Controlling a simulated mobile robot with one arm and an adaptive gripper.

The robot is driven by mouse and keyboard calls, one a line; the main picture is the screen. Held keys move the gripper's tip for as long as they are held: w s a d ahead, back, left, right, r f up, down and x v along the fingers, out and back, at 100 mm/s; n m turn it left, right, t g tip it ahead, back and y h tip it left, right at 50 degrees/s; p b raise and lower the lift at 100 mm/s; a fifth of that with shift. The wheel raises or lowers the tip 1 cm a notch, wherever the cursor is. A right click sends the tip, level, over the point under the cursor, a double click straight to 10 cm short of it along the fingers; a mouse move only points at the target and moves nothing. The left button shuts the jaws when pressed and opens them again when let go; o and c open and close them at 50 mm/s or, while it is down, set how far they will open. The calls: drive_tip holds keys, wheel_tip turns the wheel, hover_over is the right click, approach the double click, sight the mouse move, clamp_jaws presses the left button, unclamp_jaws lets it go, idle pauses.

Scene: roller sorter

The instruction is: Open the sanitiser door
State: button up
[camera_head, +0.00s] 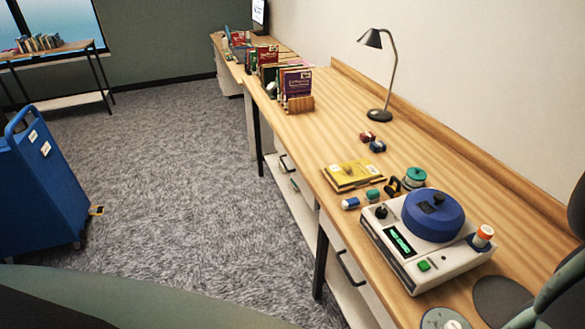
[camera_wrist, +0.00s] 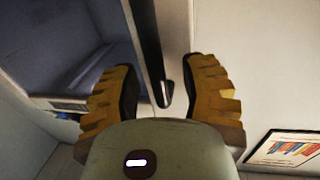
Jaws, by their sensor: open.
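In the wrist view my gripper (camera_wrist: 160,72) is open, with one yellow ribbed finger on each side. A dark bar-shaped handle (camera_wrist: 152,55) runs down between the fingers from the top edge. A pale panel (camera_wrist: 178,30) lies beside the handle and may be the sanitiser door; I cannot tell for certain. The fingers are around the lower end of the handle, and no grip shows. The handle's upper end is out of view. In the head view neither my gripper nor a clear sanitiser door shows.
In the wrist view a dark bluish area (camera_wrist: 70,45) lies left and a framed picture (camera_wrist: 287,149) lower right. In the head view a wooden desk (camera_head: 330,140) holds a device (camera_head: 420,262), books and a lamp (camera_head: 380,112). A blue cart (camera_head: 38,190) stands left; the carpet (camera_head: 190,170) between is clear.

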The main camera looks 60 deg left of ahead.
drive_tip(key=shift+o, duration=0.5)
drive_tip(key=shift+s+f, duration=0.1)
drive_tip(key=shift+s, duration=0.05)
clamp_jaws()
